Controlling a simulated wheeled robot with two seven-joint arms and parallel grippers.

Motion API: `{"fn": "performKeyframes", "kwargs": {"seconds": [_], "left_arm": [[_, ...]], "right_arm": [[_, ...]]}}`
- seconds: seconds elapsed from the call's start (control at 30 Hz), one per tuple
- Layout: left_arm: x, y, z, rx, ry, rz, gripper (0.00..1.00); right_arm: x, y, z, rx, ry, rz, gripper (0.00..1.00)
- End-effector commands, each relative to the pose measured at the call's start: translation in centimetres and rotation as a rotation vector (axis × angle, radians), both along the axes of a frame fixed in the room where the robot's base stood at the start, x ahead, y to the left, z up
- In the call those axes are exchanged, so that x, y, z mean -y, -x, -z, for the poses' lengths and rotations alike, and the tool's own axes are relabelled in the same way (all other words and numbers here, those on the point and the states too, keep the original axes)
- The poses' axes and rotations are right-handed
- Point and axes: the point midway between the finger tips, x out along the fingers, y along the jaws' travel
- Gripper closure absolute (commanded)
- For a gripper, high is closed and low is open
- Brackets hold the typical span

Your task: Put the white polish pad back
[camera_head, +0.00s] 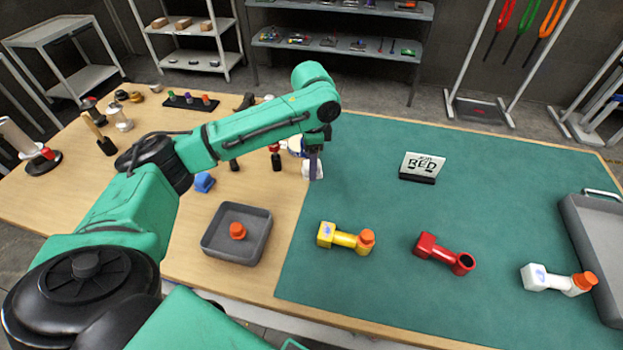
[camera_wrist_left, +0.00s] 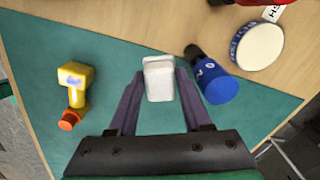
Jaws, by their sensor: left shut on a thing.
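My left gripper (camera_head: 313,166) is shut on the white polish pad (camera_wrist_left: 159,78), a small white block between its two purple-grey fingers in the left wrist view. In the head view the pad (camera_head: 307,172) shows partly behind the fingers, near the left edge of the green mat (camera_head: 480,200). I cannot tell whether it touches the surface below. A round tin with a pale lid and blue label (camera_wrist_left: 257,45) stands beyond it in the wrist view; in the head view my arm partly hides this tin (camera_head: 295,147). My right gripper is not in view.
A blue item (camera_wrist_left: 217,86) lies close to the right finger in the wrist view. A grey tray (camera_head: 237,250) with an orange cap (camera_head: 237,231) sits on the wood. Yellow (camera_head: 345,238), red (camera_head: 443,254) and white (camera_head: 557,279) parts and a sign (camera_head: 422,166) stand on the mat.

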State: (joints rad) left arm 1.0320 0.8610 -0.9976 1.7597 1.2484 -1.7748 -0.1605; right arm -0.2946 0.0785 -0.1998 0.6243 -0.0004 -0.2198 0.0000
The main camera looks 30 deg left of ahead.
Motion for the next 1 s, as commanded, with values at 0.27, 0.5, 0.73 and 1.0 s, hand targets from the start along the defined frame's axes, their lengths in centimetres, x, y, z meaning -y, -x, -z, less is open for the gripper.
{"fn": "performKeyframes", "kwargs": {"seconds": [0.27,0.5,0.73,1.0], "left_arm": [[0.0,0.1,4.2,-0.003,-0.001,-0.001,0.96],[0.0,0.0,6.2,0.002,0.0,-0.001,0.96],[0.0,0.0,6.4,0.001,0.0,-0.001,0.43],[0.0,0.0,6.4,0.001,-0.001,-0.001,0.39]], "right_arm": [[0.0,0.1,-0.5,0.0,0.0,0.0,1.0],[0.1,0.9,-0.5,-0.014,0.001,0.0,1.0],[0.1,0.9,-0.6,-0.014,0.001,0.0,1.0],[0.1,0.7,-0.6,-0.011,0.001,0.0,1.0]]}}
